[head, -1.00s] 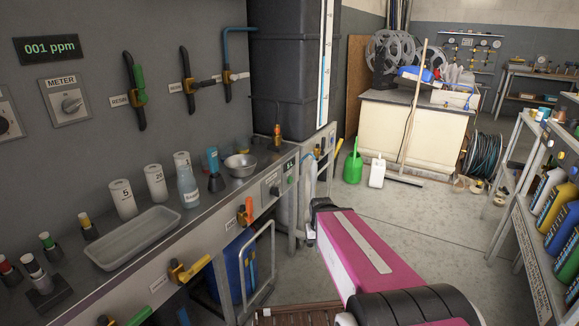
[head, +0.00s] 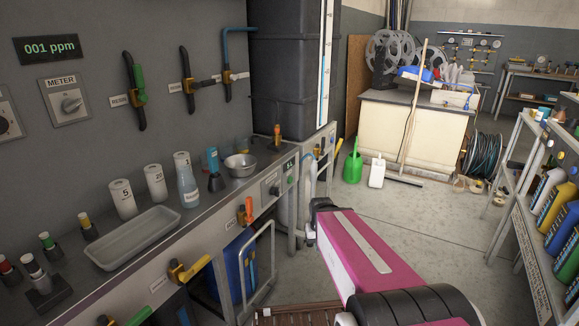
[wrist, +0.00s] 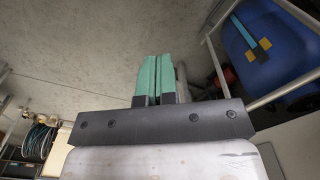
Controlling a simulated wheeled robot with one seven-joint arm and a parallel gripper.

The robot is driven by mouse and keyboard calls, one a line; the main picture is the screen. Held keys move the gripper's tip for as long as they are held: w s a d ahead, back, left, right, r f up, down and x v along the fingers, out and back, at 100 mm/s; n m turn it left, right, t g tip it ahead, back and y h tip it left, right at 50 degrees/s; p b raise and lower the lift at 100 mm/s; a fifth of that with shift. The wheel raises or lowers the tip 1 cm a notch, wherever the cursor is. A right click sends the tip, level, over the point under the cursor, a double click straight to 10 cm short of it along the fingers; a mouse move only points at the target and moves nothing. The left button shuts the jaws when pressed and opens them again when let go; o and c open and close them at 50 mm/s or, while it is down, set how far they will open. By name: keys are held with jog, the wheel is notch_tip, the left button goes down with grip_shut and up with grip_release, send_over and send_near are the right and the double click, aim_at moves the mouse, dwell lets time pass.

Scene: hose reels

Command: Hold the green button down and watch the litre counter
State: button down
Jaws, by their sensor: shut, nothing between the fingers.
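The green button (head: 291,180) is a small round spot on the front face of the bench, beside a dark knob. The litre counter (head: 290,165) is a small dark display with green characters just above it; it seems to read "5 L", though it is tiny. My gripper (wrist: 159,78) shows in the wrist view with its two green fingers together and nothing between them. In the head view my pink arm reaches toward the bench end, and the fingers are not clearly seen there. My gripper is apart from the button; neither button nor counter shows in the wrist view.
A grey tray (head: 132,238), several bottles and a metal bowl (head: 241,165) stand on the bench. A blue drum (wrist: 265,45) sits in a metal frame beside my gripper. A green can (head: 353,168) stands on the floor.

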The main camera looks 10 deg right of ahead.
aim_at(291, 180)
dwell(0.6)
jog(key=w+d+f+n+t+h, duration=0.15)
jog(key=w+t, duration=0.25)
jog(key=w, duration=0.5)
jog(key=w+d+n+t, duration=0.2)
jog(key=w+d+t, duration=0.15)
jog(key=w, duration=0.55)
jog(key=w+r+n+t+y, duration=0.2)
jog(key=w+n+t, duration=0.2)
jog(key=w, duration=0.3)
jog(key=w+r+n+t+y, duration=0.2)
jog(key=w+r+n+t, duration=0.1)
jog(key=w+t, duration=0.4)
jog(key=shift+w+a+n, duration=0.15)
jog(key=shift+w+n, duration=0.3)
jog(key=shift+w, duration=0.35)
jog(key=shift+w+a, duration=0.1)
jog(key=w+a, duration=0.5)
jog(key=a, duration=0.2)
jog(key=shift+w+a, duration=0.25)
jog(key=shift+a, duration=0.05)
dwell(0.3)
